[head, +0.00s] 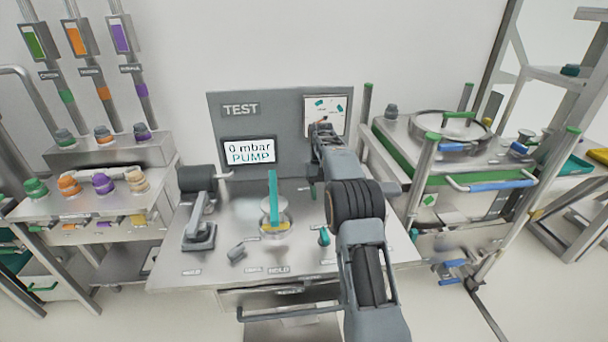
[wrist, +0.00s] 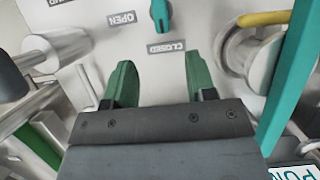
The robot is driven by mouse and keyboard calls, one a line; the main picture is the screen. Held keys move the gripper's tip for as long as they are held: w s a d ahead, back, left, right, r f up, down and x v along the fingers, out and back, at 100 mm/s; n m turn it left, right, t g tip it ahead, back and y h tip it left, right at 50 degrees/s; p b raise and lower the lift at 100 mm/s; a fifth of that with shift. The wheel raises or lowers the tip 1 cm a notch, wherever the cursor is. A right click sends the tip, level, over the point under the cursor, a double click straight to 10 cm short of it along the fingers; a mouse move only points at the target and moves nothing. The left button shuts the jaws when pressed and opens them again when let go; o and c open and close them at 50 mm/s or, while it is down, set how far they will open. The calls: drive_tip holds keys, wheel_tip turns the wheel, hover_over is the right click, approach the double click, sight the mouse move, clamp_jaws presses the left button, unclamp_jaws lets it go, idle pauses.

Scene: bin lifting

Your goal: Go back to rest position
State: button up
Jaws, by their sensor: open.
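My gripper (wrist: 160,82) shows in the wrist view as two green fingers, spread apart with nothing between them. It is over the metal bench top, short of a teal knob (wrist: 160,14) beside the labels OPEN and CLOSED. The knob also shows in the head view (head: 324,237), to the left of my arm. In the head view my arm reaches up from the lower right towards the grey TEST panel (head: 235,128), and its links largely hide the gripper.
The screen (head: 249,151) reads 0 mbar PUMP. A cart with a lidded pot (head: 430,128) stands right.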

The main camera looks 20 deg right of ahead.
drive_tip(key=shift+t, duration=0.7)
drive_tip(key=x, duration=0.5)
drive_tip(key=shift+s+a+r, duration=0.15)
drive_tip(key=shift+s+a, duration=0.2)
drive_tip(key=shift+a, duration=0.05)
drive_tip(key=s+a+r+t, duration=0.2)
drive_tip(key=s+a+r, duration=0.1)
drive_tip(key=s, duration=0.5)
drive_tip(key=s+a+r+n+t, duration=0.1)
drive_tip(key=s+a+r+t, duration=0.1)
drive_tip(key=s, duration=0.7)
drive_tip(key=s+a+r+n+t, duration=0.1)
drive_tip(key=s+a+r+t, duration=0.2)
drive_tip(key=s, duration=0.5)
drive_tip(key=shift+s+a+r+h, duration=0.35)
drive_tip(key=shift+a+r, duration=0.35)
drive_tip(key=shift+a, duration=0.5)
